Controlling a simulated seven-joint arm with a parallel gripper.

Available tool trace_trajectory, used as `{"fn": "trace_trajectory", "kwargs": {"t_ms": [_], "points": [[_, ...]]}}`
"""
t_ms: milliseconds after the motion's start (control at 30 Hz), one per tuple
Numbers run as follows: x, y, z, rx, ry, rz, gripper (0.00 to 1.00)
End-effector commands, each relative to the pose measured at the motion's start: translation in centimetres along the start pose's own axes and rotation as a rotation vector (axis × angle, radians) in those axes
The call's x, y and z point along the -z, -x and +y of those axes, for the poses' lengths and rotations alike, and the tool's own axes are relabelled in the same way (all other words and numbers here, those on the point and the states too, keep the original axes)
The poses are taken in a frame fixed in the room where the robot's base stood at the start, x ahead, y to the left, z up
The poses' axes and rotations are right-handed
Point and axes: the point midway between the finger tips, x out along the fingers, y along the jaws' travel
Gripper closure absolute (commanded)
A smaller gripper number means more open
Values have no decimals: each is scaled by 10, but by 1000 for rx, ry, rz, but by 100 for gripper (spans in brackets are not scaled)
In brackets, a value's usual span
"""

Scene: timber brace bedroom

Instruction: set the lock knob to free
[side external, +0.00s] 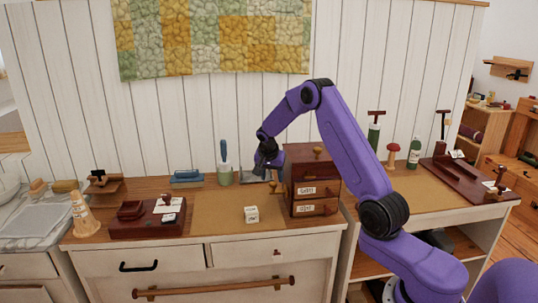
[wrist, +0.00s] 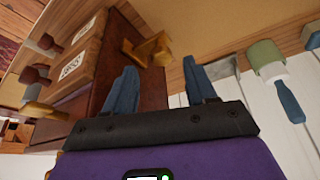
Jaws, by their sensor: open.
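A small dark red wooden cabinet (side external: 313,165) with labelled drawers stands on the worktop. A brass-coloured knob (side external: 273,187) sits low at its left side, and in the wrist view it (wrist: 148,48) projects from the cabinet's side (wrist: 135,85). It looks like the lock knob; no marking for its setting can be read. Another brass-coloured knob (side external: 318,152) is near the cabinet's top. My gripper (side external: 268,168) is just left of the cabinet, above the low knob. Its blue fingers (wrist: 162,82) are apart and empty, with the low knob beyond them and not between them.
A white lettered cube (side external: 251,214) lies in front on the worktop. A green-based, blue-handled tool (side external: 225,165) and a blue-handled block (side external: 187,176) stand behind left. A dark red tray (side external: 148,218) is at left. The worktop between tray and cube is clear.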

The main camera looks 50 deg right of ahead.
Motion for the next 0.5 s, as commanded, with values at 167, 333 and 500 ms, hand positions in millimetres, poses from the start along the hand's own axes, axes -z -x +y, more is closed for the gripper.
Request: {"fn": "trace_trajectory", "kwargs": {"t_ms": [167, 333, 500], "points": [[0, 40, -1, 3, 0, 3, 44], [0, 76, 0, 2, -1, 2, 44], [0, 107, 0, 1, 0, 1, 44]]}}
